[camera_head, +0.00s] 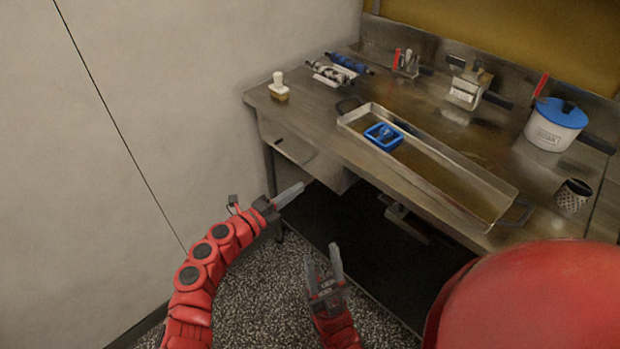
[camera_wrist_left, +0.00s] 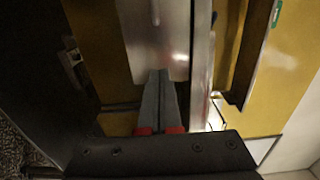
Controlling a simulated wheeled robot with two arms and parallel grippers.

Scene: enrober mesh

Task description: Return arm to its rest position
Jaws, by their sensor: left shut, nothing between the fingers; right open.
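My left arm comes in from the left in the head view, and its gripper (camera_head: 287,196) is shut and empty. It hangs in front of the steel table's (camera_head: 300,133) left end, below the tabletop. In the left wrist view the two fingers (camera_wrist_left: 158,85) lie together with nothing between them. My right gripper (camera_head: 322,266) is lower in the head view, open and empty, pointing up over the speckled floor. Both grippers are apart from the things on the table.
On the table are a long shallow metal tray (camera_head: 462,203) with a blue frame-like piece (camera_head: 383,136), a white-and-brown brush (camera_head: 279,88), rollers (camera_head: 345,64), a blue-lidded pot (camera_head: 553,125) and a perforated cup (camera_head: 572,195). A wall (camera_head: 130,130) stands left. Speckled floor (camera_head: 265,300) is open below.

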